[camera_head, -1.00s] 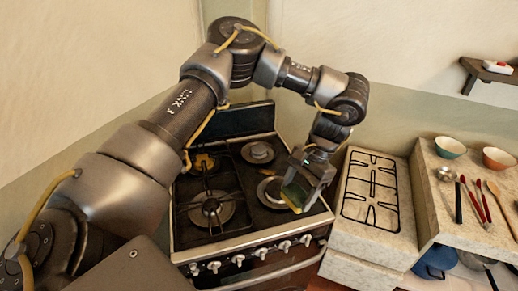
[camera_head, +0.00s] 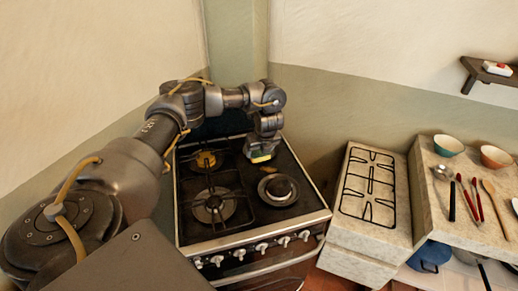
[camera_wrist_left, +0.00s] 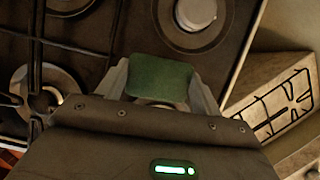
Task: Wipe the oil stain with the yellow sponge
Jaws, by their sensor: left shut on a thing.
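My left gripper (camera_head: 263,147) is over the rear right part of the stove, pointing down. It is shut on the sponge (camera_head: 261,158), whose yellow lower edge shows under the fingers. In the left wrist view the sponge's green top face (camera_wrist_left: 159,79) sits between the two fingers. A small orange-brown patch (camera_head: 268,171), which looks like the oil stain, shows on the dark stovetop just in front of the sponge. I cannot tell whether the sponge touches the surface. My right gripper is not in view.
The stove (camera_head: 255,228) has black grates and a front right burner (camera_head: 278,189) close to the gripper. A yellowish burner (camera_head: 205,160) is at the rear left. A counter with a separate grate (camera_head: 369,187) stands to the right, with bowls and utensils beyond.

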